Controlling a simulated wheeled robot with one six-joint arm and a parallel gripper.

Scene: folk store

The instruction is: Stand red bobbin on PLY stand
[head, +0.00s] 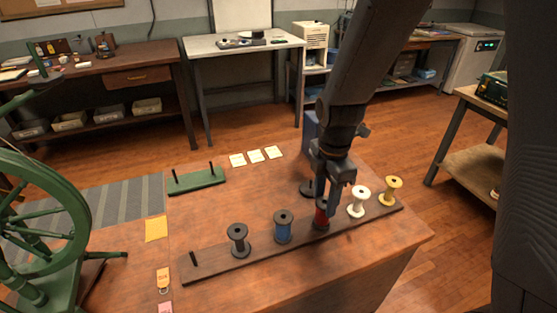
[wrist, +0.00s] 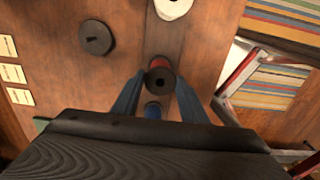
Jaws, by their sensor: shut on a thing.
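The red bobbin (head: 321,221) is upright at the dark wooden rack (head: 262,247), between the blue and white bobbins. I cannot tell whether its base touches the rack. My gripper (head: 325,205) points down from above and is shut on it. In the wrist view the red bobbin (wrist: 159,62), with its dark top flange, sits between the blue fingers of my gripper (wrist: 162,80). A green stand (head: 197,181) with two dark upright pegs, both bare, is at the table's back left. No PLY lettering is readable on it.
The rack also holds black (head: 239,240), blue (head: 283,227), white (head: 358,202) and yellow (head: 391,191) bobbins and a bare peg at its left end. A round black piece (wrist: 97,38) stands behind the rack. A green spinning wheel (head: 40,230) fills the left. Pale cards (head: 255,156) lie at the back.

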